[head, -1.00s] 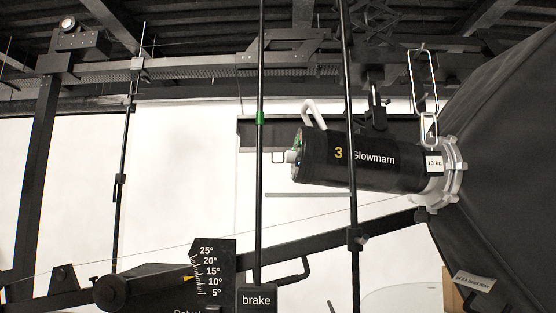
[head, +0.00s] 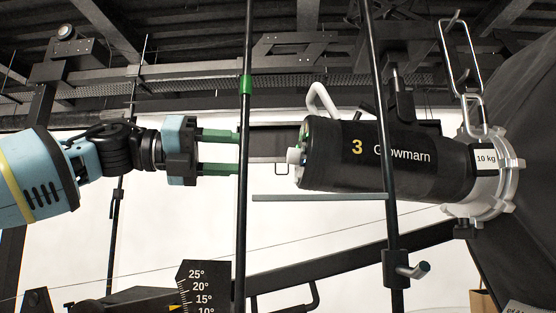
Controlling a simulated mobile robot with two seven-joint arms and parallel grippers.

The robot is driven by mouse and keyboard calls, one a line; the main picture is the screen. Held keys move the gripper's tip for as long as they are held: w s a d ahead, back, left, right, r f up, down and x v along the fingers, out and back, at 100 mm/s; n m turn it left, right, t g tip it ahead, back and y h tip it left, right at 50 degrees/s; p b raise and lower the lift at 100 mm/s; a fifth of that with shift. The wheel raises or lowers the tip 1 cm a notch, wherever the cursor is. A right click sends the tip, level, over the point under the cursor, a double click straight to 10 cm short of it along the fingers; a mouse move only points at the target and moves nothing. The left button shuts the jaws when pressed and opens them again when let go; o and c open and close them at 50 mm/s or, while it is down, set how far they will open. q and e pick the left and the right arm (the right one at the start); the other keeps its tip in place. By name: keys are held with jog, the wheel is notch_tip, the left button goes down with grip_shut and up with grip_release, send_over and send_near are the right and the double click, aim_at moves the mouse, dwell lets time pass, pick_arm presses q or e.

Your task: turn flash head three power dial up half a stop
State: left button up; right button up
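Flash head three (head: 385,158) is a black cylinder marked with a yellow 3 and "Glowmarn", mounted nearly level in the right half of the head view. A pale knob (head: 294,156) sticks out of its left end, which also shows some green; I cannot read any dial marks. My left gripper (head: 238,152) comes in from the left with two green fingers pointing right at that end. The fingers are apart with nothing between them, short of the knob. A thin vertical pole crosses in front of the fingertips. My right gripper is not in view.
The vertical black pole (head: 245,110) with a green band stands close by the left fingertips. Another pole (head: 382,100) crosses the flash head. A thin grey bar (head: 320,197) runs below it. A large softbox (head: 525,170) fills the right.

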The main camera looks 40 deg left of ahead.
aim_at(293, 156)
pick_arm(q)
jog(key=shift+s+d+r, duration=0.1)
jog(key=x, duration=0.7)
jog(key=shift+w+d+p, duration=0.25)
jog(key=shift+w+p, duration=0.05)
jog(key=shift+w, duration=0.05)
